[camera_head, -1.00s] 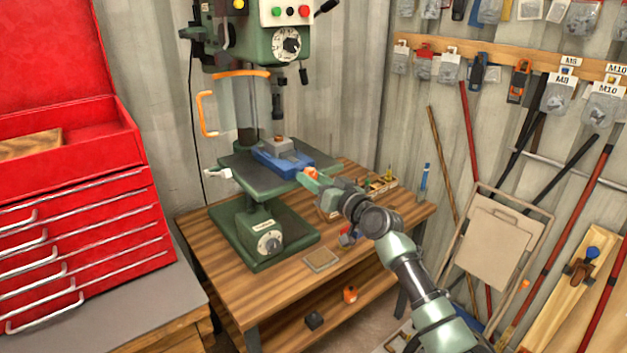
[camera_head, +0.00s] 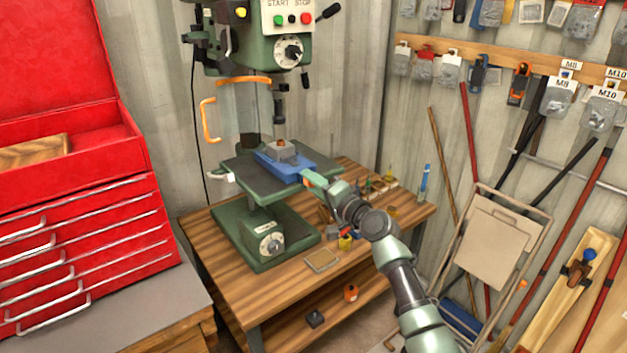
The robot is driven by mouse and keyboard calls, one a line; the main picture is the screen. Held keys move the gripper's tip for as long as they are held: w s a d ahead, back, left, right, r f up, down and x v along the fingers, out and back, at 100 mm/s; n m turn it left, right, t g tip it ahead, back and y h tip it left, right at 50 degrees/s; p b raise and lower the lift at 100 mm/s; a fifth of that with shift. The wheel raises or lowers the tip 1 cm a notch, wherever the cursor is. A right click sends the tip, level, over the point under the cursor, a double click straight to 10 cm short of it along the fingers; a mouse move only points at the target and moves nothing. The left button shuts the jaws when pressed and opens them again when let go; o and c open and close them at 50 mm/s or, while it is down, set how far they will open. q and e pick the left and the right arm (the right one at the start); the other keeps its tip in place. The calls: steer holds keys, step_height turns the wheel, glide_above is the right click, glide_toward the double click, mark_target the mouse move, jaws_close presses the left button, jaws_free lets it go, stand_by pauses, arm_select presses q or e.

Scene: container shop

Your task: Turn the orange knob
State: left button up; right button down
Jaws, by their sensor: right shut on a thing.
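The orange knob (camera_head: 309,183) is at the right end of the blue vise (camera_head: 287,167) on the drill press table. It is small and partly hidden by my right gripper (camera_head: 314,183). My right gripper is shut on the knob, with its arm reaching in from the lower right. The vise has a grey block (camera_head: 282,150) between its jaws, with a small brown piece on top. My left gripper is not in view.
The green drill press (camera_head: 262,232) stands on a wooden bench (camera_head: 345,275). Its orange-framed guard (camera_head: 209,120) is above the vise. A small tray (camera_head: 322,260) and several small tools lie on the bench. A red tool chest (camera_head: 90,240) is at left.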

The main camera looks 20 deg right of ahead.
steer(key=shift+r+m+p, duration=0.15)
steer(key=shift+m+p, duration=1.45)
steer(key=shift+m, duration=1.6)
steer(key=shift+r+m+p, duration=0.1)
steer(key=shift+m+p, duration=1.45)
steer(key=shift+m, duration=1.65)
steer(key=c, duration=0.9)
jaws_free()
steer(key=shift+d, duration=0.1)
steer(key=shift+c, duration=0.2)
steer(key=shift+s, duration=0.1)
steer(key=b+v, duration=0.1)
steer(key=v, duration=0.6)
steer(key=shift+s, duration=0.25)
steer(key=shift+d, duration=0.1)
